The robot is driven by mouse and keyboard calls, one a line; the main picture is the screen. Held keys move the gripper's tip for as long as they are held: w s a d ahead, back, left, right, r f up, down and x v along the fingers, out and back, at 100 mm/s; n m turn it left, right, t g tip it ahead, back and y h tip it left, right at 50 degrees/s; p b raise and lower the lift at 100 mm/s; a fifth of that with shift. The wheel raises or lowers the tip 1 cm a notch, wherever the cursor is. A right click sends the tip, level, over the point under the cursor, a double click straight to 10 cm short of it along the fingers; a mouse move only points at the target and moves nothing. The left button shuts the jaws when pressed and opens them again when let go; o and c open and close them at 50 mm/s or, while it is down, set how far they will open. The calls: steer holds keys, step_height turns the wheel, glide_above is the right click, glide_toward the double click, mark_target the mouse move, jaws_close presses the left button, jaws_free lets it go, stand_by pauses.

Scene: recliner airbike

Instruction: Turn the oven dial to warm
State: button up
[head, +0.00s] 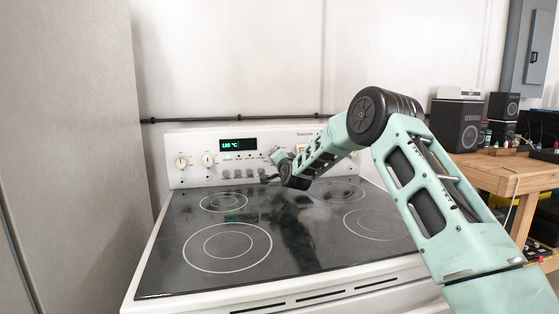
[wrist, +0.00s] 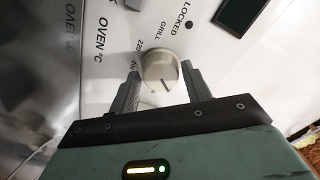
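In the wrist view the oven dial (wrist: 160,68) is a round beige knob with a dark pointer line, on a pale panel printed with OVEN °C, 220, GRILL and LOCKED. The word warm is not visible. My gripper (wrist: 159,72) is open, with one grey finger on each side of the dial. I cannot tell whether the fingers touch it. In the head view my gripper (head: 272,168) is at the back control panel (head: 250,146) of the white stove, and the arm hides part of the panel, so the dial is not clear there.
The stove's black glass cooktop (head: 300,240) is bare below my arm. A display (head: 238,144) with green digits and two knobs (head: 182,162) are left on the panel. A tall grey surface (head: 70,150) stands left. A wooden bench (head: 495,172) with speakers (head: 457,125) is right.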

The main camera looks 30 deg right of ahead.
steer(key=shift+o, duration=0.9)
steer(key=b+v, duration=0.2)
steer(key=v, duration=1.5)
steer(key=shift+s+r, duration=0.1)
steer(key=shift+s, duration=0.1)
